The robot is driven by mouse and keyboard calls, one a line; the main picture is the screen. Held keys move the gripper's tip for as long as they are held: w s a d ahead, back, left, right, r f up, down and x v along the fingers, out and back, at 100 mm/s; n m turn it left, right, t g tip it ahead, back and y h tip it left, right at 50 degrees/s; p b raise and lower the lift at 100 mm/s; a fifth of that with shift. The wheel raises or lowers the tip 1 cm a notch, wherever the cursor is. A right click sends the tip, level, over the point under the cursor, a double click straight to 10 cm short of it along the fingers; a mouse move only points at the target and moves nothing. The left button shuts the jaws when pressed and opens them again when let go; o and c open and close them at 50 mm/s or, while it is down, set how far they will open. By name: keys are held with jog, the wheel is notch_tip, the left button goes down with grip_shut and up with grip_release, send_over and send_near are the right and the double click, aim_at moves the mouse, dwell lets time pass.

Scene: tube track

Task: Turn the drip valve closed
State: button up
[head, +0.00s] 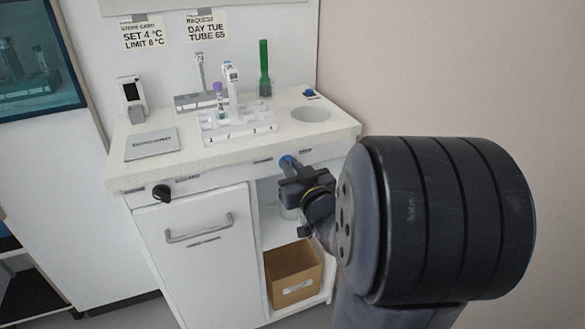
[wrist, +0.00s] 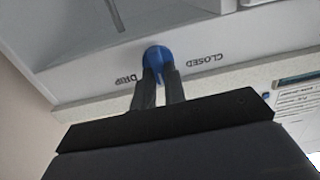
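The drip valve is a blue knob on the white front edge of the counter. In the wrist view the knob (wrist: 157,54) sits between the printed words DRIP on the left and CLOSED on the right, both upside down. My gripper (wrist: 158,74) has its two dark fingers close together at the knob, with blue showing between the tips; it looks shut on it. The knob's handle direction is mostly hidden by the fingers. In the head view the blue knob (head: 287,161) shows just past my gripper (head: 291,168).
A white tube rack (head: 240,128) with tubes stands on the counter (head: 160,170), beside a round basin (head: 311,114). A black knob (head: 161,192) is on the front at left, above a cabinet door handle (head: 200,229). A cardboard box (head: 293,276) sits in the open shelf below.

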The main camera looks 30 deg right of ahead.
grip_shut()
jog(key=shift+f+n+b, duration=0.15)
jog(key=shift+n+b, duration=0.15)
jog(key=shift+b, duration=0.1)
jog(key=shift+a+n+b, duration=0.15)
jog(key=shift+n+b, duration=1.35)
jog(key=shift+n, duration=0.25)
jog(key=shift+a+n+b, duration=0.1)
jog(key=shift+n+b, duration=1.35)
jog(key=shift+n, duration=0.3)
